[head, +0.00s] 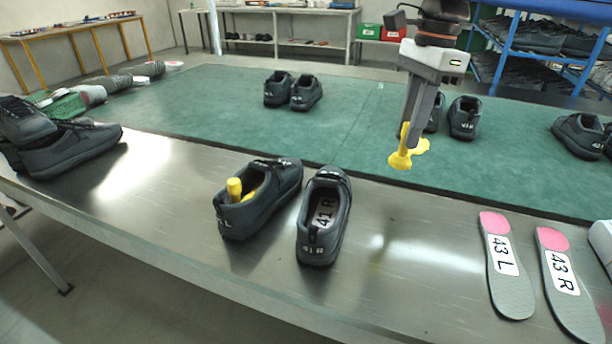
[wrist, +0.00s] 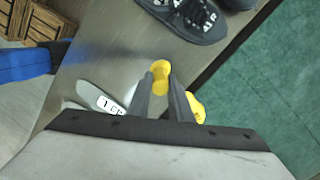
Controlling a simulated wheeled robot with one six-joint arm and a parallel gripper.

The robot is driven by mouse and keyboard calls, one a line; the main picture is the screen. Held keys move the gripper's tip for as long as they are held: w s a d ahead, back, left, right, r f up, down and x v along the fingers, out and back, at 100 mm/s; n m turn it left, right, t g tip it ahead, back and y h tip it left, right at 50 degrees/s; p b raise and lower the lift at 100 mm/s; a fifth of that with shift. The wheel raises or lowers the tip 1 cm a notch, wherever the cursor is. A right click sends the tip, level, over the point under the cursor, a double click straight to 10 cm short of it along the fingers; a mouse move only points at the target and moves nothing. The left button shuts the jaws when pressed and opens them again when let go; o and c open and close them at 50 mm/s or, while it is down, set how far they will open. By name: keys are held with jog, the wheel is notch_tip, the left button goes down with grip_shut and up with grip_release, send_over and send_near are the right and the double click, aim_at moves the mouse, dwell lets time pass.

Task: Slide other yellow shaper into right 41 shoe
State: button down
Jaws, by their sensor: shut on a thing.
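My gripper (head: 409,130) is shut on a yellow shaper (head: 400,160), held in the air above the metal table's far edge, right of the shoes. The shaper also shows between the fingers in the wrist view (wrist: 161,72). The right 41 shoe (head: 325,218), dark grey and labelled 41 R, stands upright on the table with its opening up and an insole marked 41 R inside. The left shoe (head: 260,200) beside it has another yellow shaper (head: 235,188) in it. In the wrist view, a shoe (wrist: 195,15) shows at the top.
Insoles marked 43 L (head: 507,270) and 43 R (head: 570,285) lie on the right of the metal table (head: 420,290). More dark shoes (head: 292,90) stand on the green belt (head: 220,105) behind. The table between the 41 R shoe and the insoles is bare.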

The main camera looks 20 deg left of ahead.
jog(key=s+a+r+n, duration=0.1)
jog(key=s+a, duration=0.3)
jog(key=s, duration=0.4)
jog(key=s+a+r+n+g, duration=0.15)
jog(key=s+a, duration=0.25)
jog(key=s, duration=0.4)
jog(key=s+a+n, duration=0.2)
jog(key=s+a, duration=0.3)
jog(key=s, duration=0.3)
jog(key=shift+w+f+g+h, duration=0.5)
jog(key=shift+w+f+g, duration=1.65)
jog(key=shift+w, duration=3.6)
jog(key=shift+s+a+f+t, duration=0.1)
jog(key=shift+s+f+t, duration=0.15)
jog(key=shift+f+t, duration=0.9)
jog(key=shift+s+f+t, duration=0.3)
jog(key=shift+f+t, duration=0.55)
jog(key=shift+f, duration=0.65)
jog(key=shift+s+a+f+t, duration=0.1)
jog(key=shift+s+f+t, duration=0.15)
jog(key=shift+f+t, duration=0.9)
jog(key=shift+f, duration=0.2)
jog(key=c, duration=1.5)
grip_release()
